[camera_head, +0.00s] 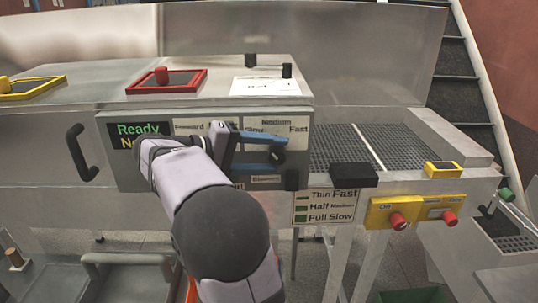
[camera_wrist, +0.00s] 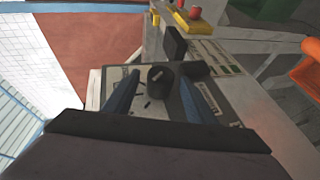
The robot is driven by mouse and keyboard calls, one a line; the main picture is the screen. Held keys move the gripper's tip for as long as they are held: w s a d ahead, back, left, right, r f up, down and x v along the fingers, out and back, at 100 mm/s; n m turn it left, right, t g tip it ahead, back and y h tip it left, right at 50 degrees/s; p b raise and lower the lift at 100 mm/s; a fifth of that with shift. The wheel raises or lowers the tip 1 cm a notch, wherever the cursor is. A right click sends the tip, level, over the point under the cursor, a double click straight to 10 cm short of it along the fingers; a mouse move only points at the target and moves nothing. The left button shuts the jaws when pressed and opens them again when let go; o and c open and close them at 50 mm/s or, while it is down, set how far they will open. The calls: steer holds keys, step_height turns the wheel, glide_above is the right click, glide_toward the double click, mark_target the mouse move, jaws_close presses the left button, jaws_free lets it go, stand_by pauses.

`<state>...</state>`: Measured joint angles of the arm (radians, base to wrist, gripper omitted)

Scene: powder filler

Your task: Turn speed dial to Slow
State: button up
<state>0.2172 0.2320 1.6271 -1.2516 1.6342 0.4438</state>
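The speed dial (camera_wrist: 160,79) is a dark round knob with a pale pointer mark, on the front panel. In the head view, a label with Medium, Slow and Fast (camera_head: 283,127) sits above it, partly covered by my gripper. My gripper (camera_wrist: 157,92) has its two blue fingers apart, one on each side of the dial in the wrist view. In the head view my gripper (camera_head: 276,152) is at the right part of the panel, its fingers one above the other. I cannot tell whether the fingers touch the dial.
A Ready display (camera_head: 138,130) is at the panel's left, partly behind my arm. A Thin/Half/Full sign (camera_head: 330,205) hangs below right. A yellow box with red knobs (camera_head: 410,212) and a dark block (camera_head: 354,175) are further right.

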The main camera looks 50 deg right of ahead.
steer(key=b+v, duration=0.1)
steer(key=v, duration=0.6)
steer(key=shift+a+r, duration=0.1)
steer(key=shift+a, duration=0.05)
stand_by(0.4)
